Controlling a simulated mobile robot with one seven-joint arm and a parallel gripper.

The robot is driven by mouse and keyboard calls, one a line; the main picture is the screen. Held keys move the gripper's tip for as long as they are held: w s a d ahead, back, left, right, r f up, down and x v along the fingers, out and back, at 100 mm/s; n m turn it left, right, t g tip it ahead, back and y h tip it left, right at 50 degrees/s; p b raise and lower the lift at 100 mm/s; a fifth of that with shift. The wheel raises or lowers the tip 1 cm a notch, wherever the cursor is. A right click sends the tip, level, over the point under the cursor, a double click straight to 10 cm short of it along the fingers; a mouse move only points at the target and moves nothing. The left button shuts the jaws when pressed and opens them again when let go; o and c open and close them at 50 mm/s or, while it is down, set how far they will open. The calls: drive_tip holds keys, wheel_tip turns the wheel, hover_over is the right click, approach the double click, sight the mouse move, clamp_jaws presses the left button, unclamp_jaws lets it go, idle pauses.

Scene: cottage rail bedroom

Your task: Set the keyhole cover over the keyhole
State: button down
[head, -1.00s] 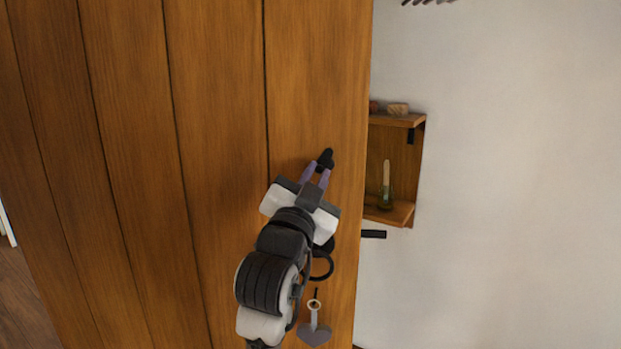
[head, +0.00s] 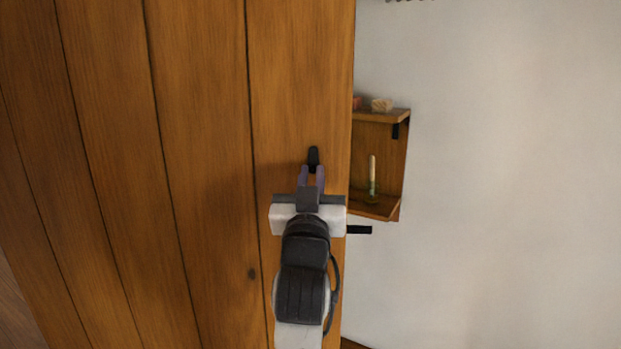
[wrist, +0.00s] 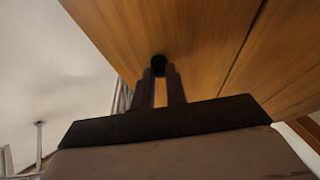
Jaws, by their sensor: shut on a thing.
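The keyhole cover (head: 313,157) is a small, dark, elongated piece, upright at the tips of my gripper (head: 312,176) in the head view. My gripper is shut on its lower part, in front of the wooden door (head: 205,150) near the door's right edge. In the wrist view the cover (wrist: 158,65) shows as a dark round end between my two fingers (wrist: 160,84), against the door boards (wrist: 200,40). I cannot tell whether it touches the door. The keyhole is not visible; my gripper and arm hide the door below the cover.
A black bar-like handle (head: 358,230) sticks out past the door's right edge, beside my wrist. Beyond the edge, a small wooden wall shelf (head: 376,206) holds a candle (head: 372,172).

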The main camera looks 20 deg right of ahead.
idle(0.3)
drive_tip(key=c, duration=1.4)
unclamp_jaws()
drive_tip(key=shift+c, duration=0.2)
drive_tip(key=b+v, duration=1.3)
drive_tip(key=b, duration=0.3)
drive_tip(key=shift+s+f, duration=0.2)
drive_tip(key=shift+s, duration=0.15)
drive_tip(key=shift+a, duration=0.1)
